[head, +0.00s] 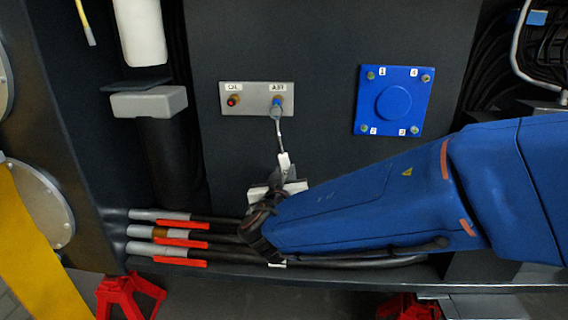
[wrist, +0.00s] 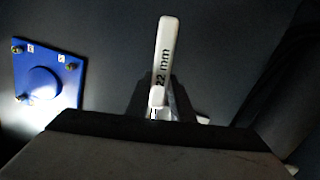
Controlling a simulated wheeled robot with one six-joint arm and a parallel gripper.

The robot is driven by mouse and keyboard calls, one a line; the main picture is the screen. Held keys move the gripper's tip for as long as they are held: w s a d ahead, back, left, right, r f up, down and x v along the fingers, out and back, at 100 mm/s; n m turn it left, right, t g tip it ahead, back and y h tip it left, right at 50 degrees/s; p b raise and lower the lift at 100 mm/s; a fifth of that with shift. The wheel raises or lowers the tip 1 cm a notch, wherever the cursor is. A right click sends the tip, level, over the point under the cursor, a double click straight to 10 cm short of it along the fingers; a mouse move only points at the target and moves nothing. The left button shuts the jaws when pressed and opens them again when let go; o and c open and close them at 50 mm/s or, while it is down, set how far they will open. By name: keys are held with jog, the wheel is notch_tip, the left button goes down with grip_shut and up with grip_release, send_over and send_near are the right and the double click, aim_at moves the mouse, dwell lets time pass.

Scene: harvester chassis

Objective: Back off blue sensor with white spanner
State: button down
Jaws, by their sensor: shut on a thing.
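The blue sensor (head: 277,101) sits on the right of a small grey plate, under a label that seems to read "ATF". My gripper (head: 277,187) is below the plate, shut on the white spanner (head: 284,160). The spanner points upward, and its grey head overlaps the lower part of the blue sensor. I cannot tell whether the head is seated around it or only in front of it. In the wrist view the white spanner (wrist: 166,50), marked "22 mm", stands up between my fingers (wrist: 158,105). The blue sensor and spanner head are not visible there.
A red sensor (head: 233,100) sits left on the same grey plate (head: 255,110). A blue square cover (head: 393,128) with numbered bolts is to the right. Hoses with red-marked ends (head: 170,235) run below my gripper. A grey box (head: 148,102) is at left.

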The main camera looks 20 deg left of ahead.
jog(key=shift+s+a+r, duration=0.2)
jog(key=shift+a+r, duration=0.1)
jog(key=shift+a, duration=0.1)
jog(key=shift+r+x, duration=0.1)
jog(key=shift+x, duration=1.05)
jog(key=shift+r+x, duration=0.15)
jog(key=shift+x, duration=2.35)
jog(key=shift+r, duration=0.15)
jog(key=d, duration=0.1)
jog(key=d+n, duration=0.1)
jog(key=d+r+n, duration=0.1)
jog(key=shift+w+d, duration=0.1)
jog(key=shift+w, duration=0.3)
jog(key=shift+w+d+r+n, duration=0.15)
jog(key=shift+d+r+n, duration=0.25)
jog(key=shift+d+n, duration=0.3)
jog(key=shift+w+d+r+n, duration=0.2)
jog(key=shift+d+r+n, duration=0.25)
jog(key=shift+d+n, duration=0.3)
